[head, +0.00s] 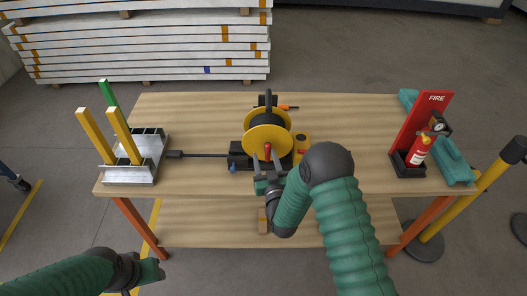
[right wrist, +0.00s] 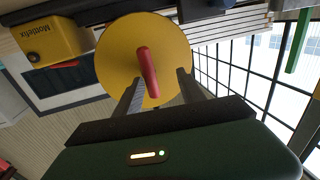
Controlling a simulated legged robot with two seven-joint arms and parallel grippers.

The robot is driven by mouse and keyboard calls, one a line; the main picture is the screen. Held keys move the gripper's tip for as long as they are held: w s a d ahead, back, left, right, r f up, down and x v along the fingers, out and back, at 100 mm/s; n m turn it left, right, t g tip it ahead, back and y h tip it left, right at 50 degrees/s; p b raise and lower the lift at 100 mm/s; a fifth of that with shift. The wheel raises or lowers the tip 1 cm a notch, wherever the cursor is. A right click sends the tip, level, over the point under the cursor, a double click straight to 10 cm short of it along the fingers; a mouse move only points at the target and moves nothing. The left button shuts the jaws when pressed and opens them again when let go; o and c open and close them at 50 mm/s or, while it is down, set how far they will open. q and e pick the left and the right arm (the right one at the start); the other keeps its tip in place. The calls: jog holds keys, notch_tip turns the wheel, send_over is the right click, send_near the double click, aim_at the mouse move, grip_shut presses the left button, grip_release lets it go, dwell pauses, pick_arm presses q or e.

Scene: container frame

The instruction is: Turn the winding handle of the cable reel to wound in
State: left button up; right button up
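The cable reel (head: 258,143) stands mid-table, with yellow discs, a black drum and a black base. Its red handle (head: 267,150) sticks out from the front disc toward me and also shows in the right wrist view (right wrist: 148,72). My right gripper (head: 268,168) is at the front of the reel. In the right wrist view its two fingers (right wrist: 158,92) are apart, with the handle in the gap between them and space on both sides. My left gripper (head: 154,272) is low at the front left, away from the table; its fingers are too small to judge.
A red fire extinguisher stand (head: 420,125) and teal objects are at the right. White panels are stacked behind.

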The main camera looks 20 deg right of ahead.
aim_at(269, 154)
jog(key=w+d, duration=0.1)
jog(key=d, duration=0.1)
jog(key=w+d, duration=0.1)
jog(key=w, duration=0.1)
jog(key=shift+d+f, duration=0.35)
jog(key=shift+a+r, duration=0.15)
jog(key=shift+a, duration=0.5)
jog(key=c, duration=0.3)
jog(key=shift+a, duration=0.5)
jog(key=c, duration=0.5)
grip_shut()
jog(key=shift+s+d, duration=0.1)
jog(key=shift+d, duration=0.6)
pick_arm(q)
jog(key=shift+d+r, duration=0.15)
jog(key=shift+d, duration=0.4)
jog(key=shift+d+r, duration=0.15)
jog(key=shift+d, duration=0.4)
jog(key=shift+a, duration=0.15)
pick_arm(e)
jog(key=shift+a, duration=0.3)
